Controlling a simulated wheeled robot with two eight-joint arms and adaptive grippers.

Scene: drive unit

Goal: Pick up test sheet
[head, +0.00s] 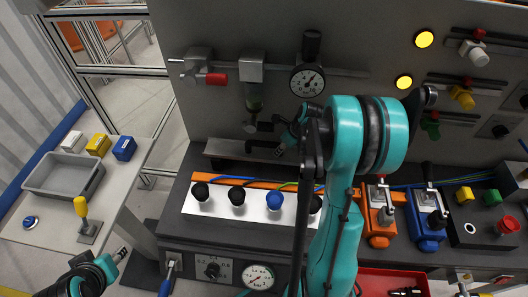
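A flat dark grey plate (222,149), which may be the test sheet, juts out below the valve on the upright panel. I cannot be sure it is the sheet, and its right end is partly hidden by my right gripper. My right gripper (254,135) points left at the plate's right part. Its two dark fingers look apart, with nothing clearly between them; whether they touch the plate I cannot tell.
A row of black and blue knobs (274,201) sits on a white block below the plate. A pressure gauge (307,81) is above right. Orange (379,214) and blue lever units stand at right. A side table at left holds a grey bin (64,190) and a yellow-handled lever (82,208).

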